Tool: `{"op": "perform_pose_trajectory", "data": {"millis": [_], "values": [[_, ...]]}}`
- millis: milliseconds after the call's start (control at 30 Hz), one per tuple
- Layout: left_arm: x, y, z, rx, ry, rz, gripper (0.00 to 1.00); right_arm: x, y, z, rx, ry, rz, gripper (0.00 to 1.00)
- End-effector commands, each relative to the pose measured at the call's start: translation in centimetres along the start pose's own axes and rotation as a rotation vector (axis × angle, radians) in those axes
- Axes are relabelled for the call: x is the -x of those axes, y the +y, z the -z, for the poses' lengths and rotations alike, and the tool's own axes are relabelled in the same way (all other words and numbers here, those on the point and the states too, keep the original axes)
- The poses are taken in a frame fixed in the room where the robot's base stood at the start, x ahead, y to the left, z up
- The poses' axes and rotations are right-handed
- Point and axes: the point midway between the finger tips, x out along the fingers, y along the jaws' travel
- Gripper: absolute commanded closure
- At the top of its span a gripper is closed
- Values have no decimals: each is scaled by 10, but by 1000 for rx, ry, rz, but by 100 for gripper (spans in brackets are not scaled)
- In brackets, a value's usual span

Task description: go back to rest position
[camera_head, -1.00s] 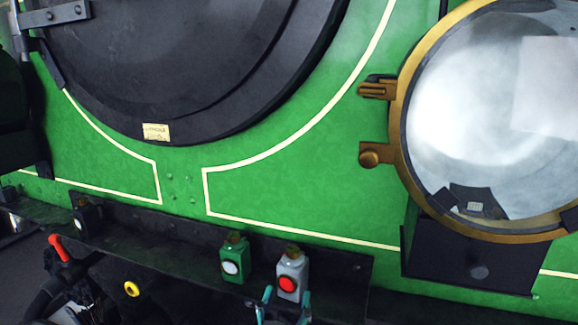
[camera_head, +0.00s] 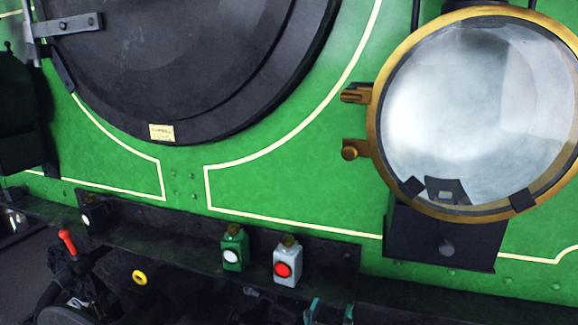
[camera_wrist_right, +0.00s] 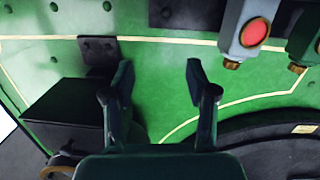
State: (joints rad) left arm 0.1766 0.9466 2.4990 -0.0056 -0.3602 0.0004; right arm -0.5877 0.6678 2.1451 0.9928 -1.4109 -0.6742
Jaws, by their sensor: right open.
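My right gripper (camera_head: 330,311) shows at the bottom edge of the head view. Its teal fingertips are apart, with nothing between them. It is to the right of and below a grey lamp with a red lens (camera_head: 286,263), which stands upright on the dark ledge. In the right wrist view the gripper (camera_wrist_right: 159,76) is open and empty in front of the green panel. The grey lamp's red lens (camera_wrist_right: 254,32) shows there at upper right, apart from the fingers. My left gripper is not in view.
A green lamp with a white lens (camera_head: 233,249) stands left of the grey one on the ledge (camera_head: 165,228). A large brass-rimmed headlamp (camera_head: 475,110) projects at right. A red-tipped handle (camera_head: 67,240) and a yellow ring (camera_head: 139,277) are at lower left.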

Motion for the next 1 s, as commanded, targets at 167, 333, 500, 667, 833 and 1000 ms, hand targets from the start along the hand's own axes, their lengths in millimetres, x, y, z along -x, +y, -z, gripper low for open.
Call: {"op": "perform_pose_trajectory", "data": {"millis": [167, 333, 500, 667, 833, 1000], "values": [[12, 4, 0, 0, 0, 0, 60, -37, 51, -51, 83, -105, -67, 43], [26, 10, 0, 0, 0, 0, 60, -54, 106, -153, 133, -351, -18, 43], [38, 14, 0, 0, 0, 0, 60, -4, 133, -270, 56, -725, 150, 43], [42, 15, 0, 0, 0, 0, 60, 88, 122, -335, -59, -1083, 342, 43], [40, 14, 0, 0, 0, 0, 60, 165, 102, -348, -103, -1344, 497, 43], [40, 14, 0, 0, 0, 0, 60, 190, 104, -350, -148, -1470, 488, 43]]}}
